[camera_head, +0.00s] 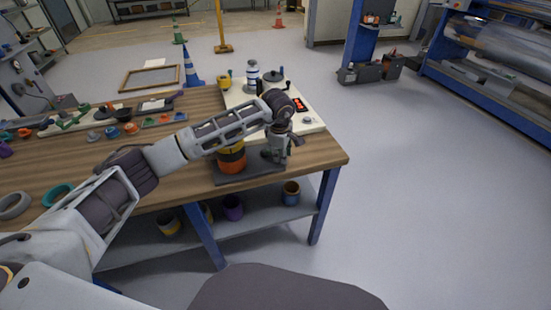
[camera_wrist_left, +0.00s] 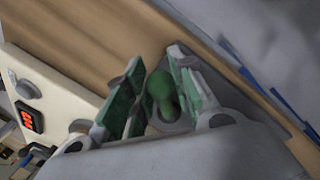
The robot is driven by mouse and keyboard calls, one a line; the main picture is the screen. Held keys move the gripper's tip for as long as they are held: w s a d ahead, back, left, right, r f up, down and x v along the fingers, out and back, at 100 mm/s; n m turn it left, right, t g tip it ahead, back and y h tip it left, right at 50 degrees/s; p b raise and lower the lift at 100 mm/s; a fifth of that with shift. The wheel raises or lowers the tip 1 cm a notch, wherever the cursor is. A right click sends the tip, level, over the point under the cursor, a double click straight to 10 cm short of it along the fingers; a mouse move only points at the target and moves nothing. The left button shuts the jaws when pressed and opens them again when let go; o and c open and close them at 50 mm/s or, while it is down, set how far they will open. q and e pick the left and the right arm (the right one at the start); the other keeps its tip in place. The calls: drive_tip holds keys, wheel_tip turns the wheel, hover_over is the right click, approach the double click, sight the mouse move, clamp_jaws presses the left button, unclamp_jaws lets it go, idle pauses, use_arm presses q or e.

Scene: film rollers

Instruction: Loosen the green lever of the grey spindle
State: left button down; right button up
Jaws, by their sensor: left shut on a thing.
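My left gripper (camera_head: 279,156) reaches down over the front right corner of the wooden table. In the left wrist view its two green-padded fingers (camera_wrist_left: 153,88) stand on either side of a rounded green lever (camera_wrist_left: 161,86), and they are shut on it. A grey rounded part (camera_wrist_left: 168,122) shows under the lever, probably the grey spindle. In the head view the gripper and arm hide most of the spindle and lever. An orange, yellow and black stack (camera_head: 232,163) stands just left of the gripper on a dark plate (camera_head: 238,178). My right gripper is not in view.
Behind the gripper is a cream panel (camera_head: 314,123) with a red display (camera_head: 300,105) and a striped spindle-like stack (camera_head: 252,72). Small coloured parts lie at the table's left. Cups stand on the lower shelf (camera_head: 262,219).

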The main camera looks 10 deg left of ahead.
use_arm(q)
drive_tip(key=w+n, duration=0.1)
drive_tip(key=n+b, duration=0.1)
drive_tip(key=w+n, duration=0.1)
drive_tip(key=shift+w+d+n+y, duration=0.3)
drive_tip(key=shift+w+n+y, duration=0.05)
drive_tip(key=shift+n+y, duration=0.05)
drive_tip(key=w+n, duration=0.1)
drive_tip(key=w+n+b, duration=0.1)
drive_tip(key=n, duration=0.1)
drive_tip(key=shift+a, duration=0.15)
drive_tip(key=shift+w+n+y, duration=0.2)
drive_tip(key=shift+n+y, duration=0.1)
drive_tip(key=shift+w+a+n, duration=0.2)
drive_tip(key=shift+w+n, duration=0.2)
drive_tip(key=shift+n, duration=0.3)
drive_tip(key=shift+w, duration=0.1)
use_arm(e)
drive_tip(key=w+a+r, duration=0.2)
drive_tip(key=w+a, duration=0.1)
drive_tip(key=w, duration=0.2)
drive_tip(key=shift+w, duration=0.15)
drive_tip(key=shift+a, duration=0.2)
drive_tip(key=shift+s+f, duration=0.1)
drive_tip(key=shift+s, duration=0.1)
